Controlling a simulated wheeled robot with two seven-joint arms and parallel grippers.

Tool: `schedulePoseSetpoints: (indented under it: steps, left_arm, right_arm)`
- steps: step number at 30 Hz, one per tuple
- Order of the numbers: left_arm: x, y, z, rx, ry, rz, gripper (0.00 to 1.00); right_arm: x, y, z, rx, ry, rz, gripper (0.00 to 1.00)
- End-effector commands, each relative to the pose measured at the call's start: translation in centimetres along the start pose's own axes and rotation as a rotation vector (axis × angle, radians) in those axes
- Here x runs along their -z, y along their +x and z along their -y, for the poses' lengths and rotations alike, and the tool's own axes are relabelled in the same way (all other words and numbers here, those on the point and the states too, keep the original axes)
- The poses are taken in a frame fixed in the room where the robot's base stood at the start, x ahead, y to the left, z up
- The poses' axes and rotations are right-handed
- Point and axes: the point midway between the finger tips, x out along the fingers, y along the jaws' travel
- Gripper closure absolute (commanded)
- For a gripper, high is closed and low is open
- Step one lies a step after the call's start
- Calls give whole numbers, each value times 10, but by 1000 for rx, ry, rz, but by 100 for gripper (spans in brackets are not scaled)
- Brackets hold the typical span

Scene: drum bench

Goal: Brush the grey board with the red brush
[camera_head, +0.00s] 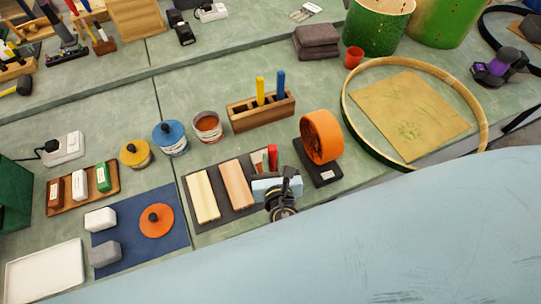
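My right gripper (278,182) is at the middle of the bench, beside the right side of the dark mat. A short upright red piece (272,157), likely part of the red brush, shows just beyond it. The gripper covers the rest, so I cannot tell whether the fingers hold it. A narrow grey strip (259,161), perhaps the grey board, shows left of the red piece; most of it is hidden. A pale wood board (203,197) and a pinkish board (237,184) lie to its left on the dark mat. My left gripper is not in view.
An orange wheel on a dark stand (322,137) is close right of the gripper. A wooden block (261,110) with yellow and blue upright tools stands behind. Tins (172,138) and a blue mat (128,247) are left. A large hoop (478,155) lies right. My arm covers the lower right.

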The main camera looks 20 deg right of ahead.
Motion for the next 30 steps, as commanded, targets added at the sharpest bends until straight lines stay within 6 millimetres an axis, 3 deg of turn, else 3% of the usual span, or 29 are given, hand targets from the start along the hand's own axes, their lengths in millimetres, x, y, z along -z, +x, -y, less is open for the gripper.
schedulePoseSetpoints:
  steps: [14, 30]
  left_arm:
    - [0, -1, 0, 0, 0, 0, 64]
    - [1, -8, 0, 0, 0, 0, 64]
  right_arm:
    - [1, -4, 1, 0, -1, -1, 90]
    - [8, -24, 6, 0, -1, -3, 90]
